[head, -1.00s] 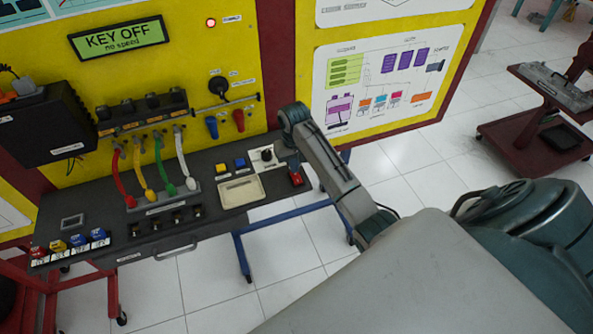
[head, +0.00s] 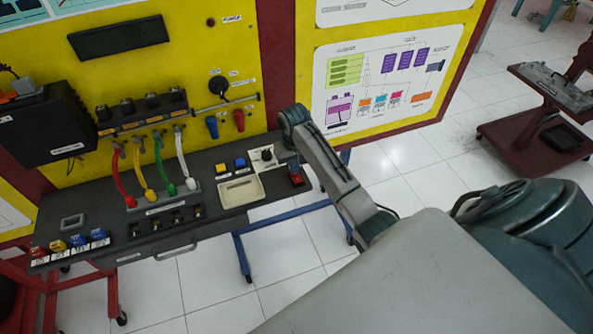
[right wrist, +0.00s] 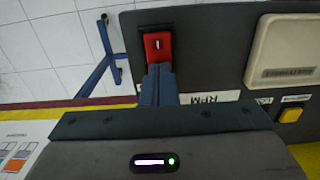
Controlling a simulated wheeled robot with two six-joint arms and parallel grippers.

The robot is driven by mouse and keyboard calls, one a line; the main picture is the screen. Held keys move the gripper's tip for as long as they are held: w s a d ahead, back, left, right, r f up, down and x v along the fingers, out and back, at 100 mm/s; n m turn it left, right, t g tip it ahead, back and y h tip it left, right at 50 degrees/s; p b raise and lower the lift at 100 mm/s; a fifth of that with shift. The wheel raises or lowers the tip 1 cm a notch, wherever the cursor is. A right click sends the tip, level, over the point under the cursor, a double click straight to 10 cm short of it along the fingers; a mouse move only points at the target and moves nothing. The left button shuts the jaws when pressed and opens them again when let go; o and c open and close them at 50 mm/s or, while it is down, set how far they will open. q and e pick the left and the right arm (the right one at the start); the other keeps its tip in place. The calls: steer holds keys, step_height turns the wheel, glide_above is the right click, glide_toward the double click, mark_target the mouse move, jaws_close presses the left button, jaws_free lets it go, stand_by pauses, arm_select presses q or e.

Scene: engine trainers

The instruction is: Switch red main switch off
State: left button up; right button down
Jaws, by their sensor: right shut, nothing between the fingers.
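The red main switch (head: 296,180) sits at the right end of the dark bench panel. In the right wrist view the red switch (right wrist: 157,45) shows a small white mark on its face, in a dark frame. The display (head: 118,38) is dark, and so is the round lamp (head: 210,22). My left gripper is not in view.
A black knob (head: 266,155), a yellow button (head: 221,168), a blue button (head: 240,163) and a cream tray (head: 241,191) lie left of the switch. Coloured cables (head: 187,165) arch over the bench. A dark red cart (head: 535,145) stands at the right. White floor lies between.

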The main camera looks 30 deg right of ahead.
steer(key=shift+r+p, duration=0.3)
steer(key=shift+r, duration=0.6)
step_height(320, 180, up, 5)
steer(key=shift+f, duration=0.15)
